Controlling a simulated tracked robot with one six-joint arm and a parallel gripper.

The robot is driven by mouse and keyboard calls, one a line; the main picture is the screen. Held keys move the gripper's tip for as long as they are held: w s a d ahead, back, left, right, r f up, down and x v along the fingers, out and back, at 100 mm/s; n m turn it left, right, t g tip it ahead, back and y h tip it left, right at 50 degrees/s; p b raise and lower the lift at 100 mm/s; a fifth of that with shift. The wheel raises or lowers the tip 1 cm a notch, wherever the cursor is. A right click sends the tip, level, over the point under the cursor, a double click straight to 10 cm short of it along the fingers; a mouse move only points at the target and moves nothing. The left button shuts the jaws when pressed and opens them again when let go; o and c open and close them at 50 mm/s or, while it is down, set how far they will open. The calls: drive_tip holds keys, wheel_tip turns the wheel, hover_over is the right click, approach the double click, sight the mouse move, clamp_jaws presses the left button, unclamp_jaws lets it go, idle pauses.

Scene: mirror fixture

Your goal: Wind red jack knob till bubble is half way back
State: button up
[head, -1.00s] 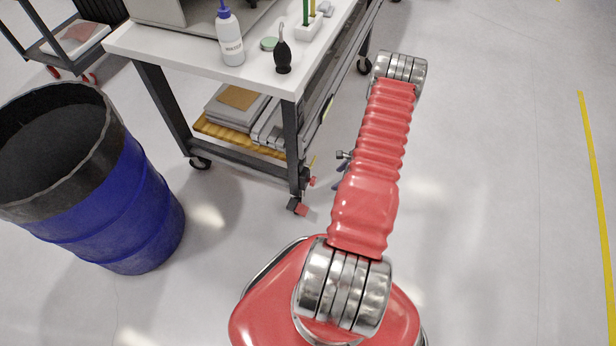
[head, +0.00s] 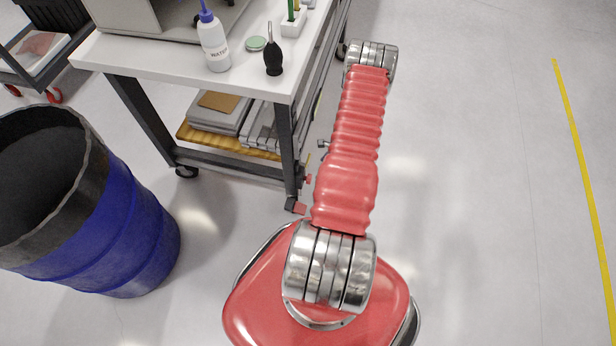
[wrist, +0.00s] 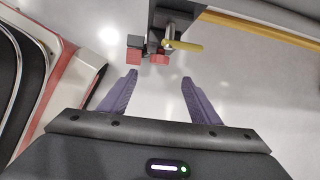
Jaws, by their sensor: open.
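A small red knob (head: 309,180) sits low at the front leg of the white-topped cart, beside the forearm in the head view. In the wrist view the red knob (wrist: 159,59) is just beyond my gripper (wrist: 160,78). The two purple fingers are spread apart with nothing between them, and the knob lies ahead of the gap, apart from both. A yellow bar (wrist: 182,44) crosses close to the knob on the right. I cannot make out a bubble in either view. My fingers are hidden in the head view.
A red caster tab (head: 299,208) is near the leg's foot and a red block (wrist: 134,56) is left of the knob. The cart (head: 130,55) carries a water bottle (head: 214,42). A blue barrel (head: 120,235) stands left. Floor on the right is clear.

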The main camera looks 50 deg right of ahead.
sight(310, 175)
drive_tip(key=shift+w, duration=0.1)
drive_tip(key=shift+x, duration=6.85)
drive_tip(key=shift+c, duration=0.4)
drive_tip(key=c, duration=1)
drive_tip(key=shift+w, duration=0.25)
drive_tip(key=shift+w+d+y, duration=0.15)
drive_tip(key=shift+y, duration=0.45)
drive_tip(key=shift+d+m+g+y, duration=0.35)
drive_tip(key=shift+g+y, duration=0.25)
drive_tip(key=shift+y, duration=0.4)
drive_tip(key=shift+s+d+y, duration=0.1)
drive_tip(key=shift+s+y, duration=0.1)
drive_tip(key=shift+y, duration=0.1)
